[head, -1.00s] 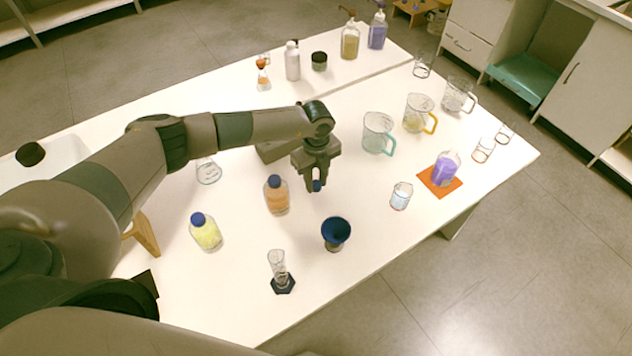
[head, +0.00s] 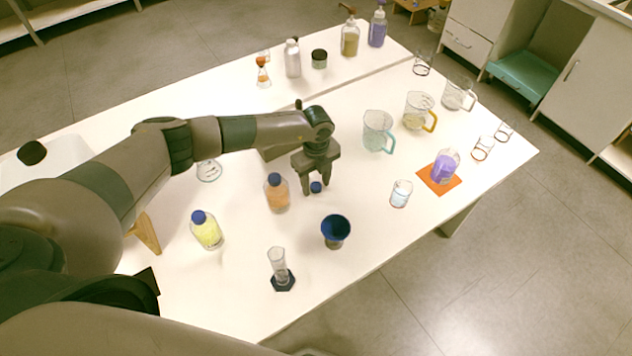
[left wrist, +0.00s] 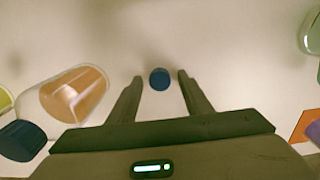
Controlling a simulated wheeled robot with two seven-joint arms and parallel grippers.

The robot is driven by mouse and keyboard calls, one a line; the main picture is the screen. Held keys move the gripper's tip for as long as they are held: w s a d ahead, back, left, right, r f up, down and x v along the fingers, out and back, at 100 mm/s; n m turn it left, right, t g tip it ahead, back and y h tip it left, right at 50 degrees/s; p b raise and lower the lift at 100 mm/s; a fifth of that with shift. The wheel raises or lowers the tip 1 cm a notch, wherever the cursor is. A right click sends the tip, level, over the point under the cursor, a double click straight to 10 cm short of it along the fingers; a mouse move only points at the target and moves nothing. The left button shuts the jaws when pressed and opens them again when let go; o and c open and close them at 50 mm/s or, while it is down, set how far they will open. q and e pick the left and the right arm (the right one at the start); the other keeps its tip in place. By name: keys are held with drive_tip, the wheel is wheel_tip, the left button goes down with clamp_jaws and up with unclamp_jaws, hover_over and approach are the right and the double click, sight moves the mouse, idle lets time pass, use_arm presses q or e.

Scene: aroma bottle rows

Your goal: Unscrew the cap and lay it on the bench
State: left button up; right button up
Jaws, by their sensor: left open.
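A small blue cap (head: 316,188) is on the white bench, just below and between the fingertips of my left gripper (head: 316,187). In the left wrist view the cap (left wrist: 160,79) lies between the two spread fingers (left wrist: 159,78), with a gap on each side. My left gripper is open and points down. A bottle with purple liquid (head: 445,167) stands on an orange mat (head: 426,178) and shows no cap. An orange bottle (head: 276,197) and a yellow bottle (head: 207,234) each wear a blue cap. My right gripper is not in view.
A blue funnel-like cup (head: 336,230), a graduated cylinder (head: 279,267) and a small beaker (head: 401,194) stand nearer the front edge. Jugs (head: 378,131) stand behind to the right. The orange bottle is close to the left of my gripper.

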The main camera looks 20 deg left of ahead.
sight(316, 185)
use_arm(q)
drive_tip(key=shift+r, duration=0.65)
wheel_tip(316, 185, up, 11)
drive_tip(key=b, duration=0.4)
drive_tip(key=shift+s+f, duration=0.1)
